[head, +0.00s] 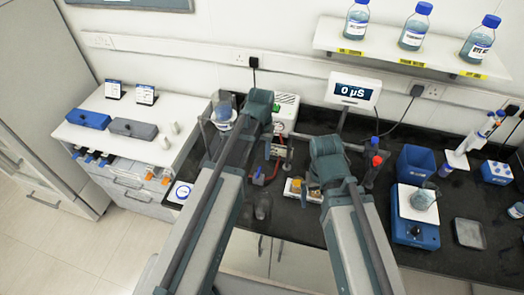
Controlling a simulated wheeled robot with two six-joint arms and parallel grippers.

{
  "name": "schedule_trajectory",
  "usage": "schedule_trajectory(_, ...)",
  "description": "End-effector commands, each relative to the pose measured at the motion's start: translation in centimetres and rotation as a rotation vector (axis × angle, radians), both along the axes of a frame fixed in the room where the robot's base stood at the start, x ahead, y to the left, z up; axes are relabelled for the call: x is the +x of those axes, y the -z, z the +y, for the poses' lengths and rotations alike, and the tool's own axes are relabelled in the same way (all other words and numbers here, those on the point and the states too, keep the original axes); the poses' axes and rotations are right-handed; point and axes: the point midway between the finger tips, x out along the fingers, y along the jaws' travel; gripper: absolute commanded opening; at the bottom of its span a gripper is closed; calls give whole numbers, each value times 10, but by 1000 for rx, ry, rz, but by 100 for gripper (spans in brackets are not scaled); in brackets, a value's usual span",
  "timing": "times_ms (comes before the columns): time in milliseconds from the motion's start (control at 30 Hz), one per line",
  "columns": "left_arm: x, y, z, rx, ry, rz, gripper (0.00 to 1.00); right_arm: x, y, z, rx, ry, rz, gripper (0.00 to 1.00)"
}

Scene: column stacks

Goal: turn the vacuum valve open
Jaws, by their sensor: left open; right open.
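A small blue-and-grey fitting (258,176) with red tubing (275,168) beside it stands on the dark bench; I take it for the vacuum valve, but its handle position is too small to tell. A white box with a green panel (286,112) stands behind it. My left gripper (257,118) is at the far end of the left arm, above and behind the fitting. My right gripper (328,168) is over the bench to the right of it. Both are open, with no object visible in them. Their fingertips are partly hidden by my arms.
A display reading 0 µS (353,91) stands at the back. A glass vessel (223,105) is left of my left gripper. Red- and blue-capped items (376,161) stand right of my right gripper. A blue stirrer (414,231) carries a beaker (423,196). A shelf (385,53) holds bottles above.

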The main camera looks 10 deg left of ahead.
Motion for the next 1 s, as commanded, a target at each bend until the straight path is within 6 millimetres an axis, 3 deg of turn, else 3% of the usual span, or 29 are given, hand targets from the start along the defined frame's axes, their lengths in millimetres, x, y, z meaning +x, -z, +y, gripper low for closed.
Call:
schedule_trajectory(100, 10, -11, 11, -7, -22, -4, 45, 0, -11, 0, 0, 1, 0, 100)
schedule_trajectory(467, 11, -5, 13, -8, -26, -6, 45, 0, -5, 0, 0, 1, 0, 100)
schedule_trajectory(667, 11, 12, 13, -8, -26, -6, 45, 0, 12, 0, 0, 2, 0, 100)
schedule_trajectory(1000, 11, 58, 13, -8, -26, -6, 45, 0, 58, 0, 0, -5, -1, 100)
